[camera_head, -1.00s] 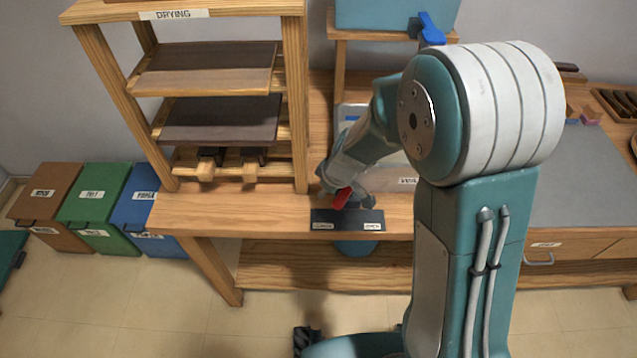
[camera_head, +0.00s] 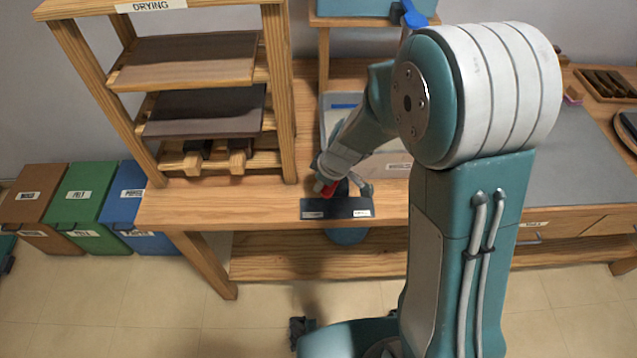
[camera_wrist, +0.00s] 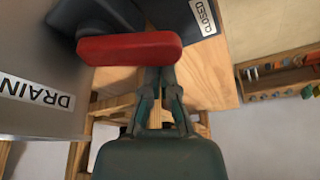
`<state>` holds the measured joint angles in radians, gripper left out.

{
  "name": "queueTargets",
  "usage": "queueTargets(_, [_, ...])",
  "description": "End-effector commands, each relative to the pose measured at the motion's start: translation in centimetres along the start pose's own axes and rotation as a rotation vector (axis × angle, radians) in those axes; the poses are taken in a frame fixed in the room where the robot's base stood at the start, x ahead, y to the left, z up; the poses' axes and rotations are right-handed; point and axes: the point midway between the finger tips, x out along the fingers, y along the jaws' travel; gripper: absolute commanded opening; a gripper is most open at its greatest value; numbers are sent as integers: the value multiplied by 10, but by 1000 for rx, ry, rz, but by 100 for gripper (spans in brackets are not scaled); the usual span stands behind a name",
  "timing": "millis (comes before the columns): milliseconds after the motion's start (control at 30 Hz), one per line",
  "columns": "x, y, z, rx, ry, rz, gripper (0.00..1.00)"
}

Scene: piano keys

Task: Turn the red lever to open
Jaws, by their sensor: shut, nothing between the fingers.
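The red lever (camera_wrist: 128,48) lies across the upper middle of the wrist view, just beyond my gripper's fingertips. In the head view the red lever (camera_head: 329,189) shows as a small red patch above a dark plate (camera_head: 338,210) with two white labels at the bench's front edge. A label reading CLOSED (camera_wrist: 203,14) is at the top right of the wrist view. My gripper (camera_wrist: 160,72) is shut and empty, its fingertips at the lever's near edge. Whether they touch it, I cannot tell. In the head view my gripper (camera_head: 333,176) is partly hidden.
A grey surface labelled DRAIN (camera_wrist: 36,95) lies left in the wrist view. A wooden drying rack (camera_head: 160,165) stands left on the bench (camera_head: 240,210). Brown, green and blue bins (camera_head: 85,205) stand on the floor at left.

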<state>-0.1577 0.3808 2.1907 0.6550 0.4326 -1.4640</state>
Motion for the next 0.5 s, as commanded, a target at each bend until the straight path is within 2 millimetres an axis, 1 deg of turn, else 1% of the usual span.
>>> queueTargets(500, [0,-1,2,-90,0,-32,0])
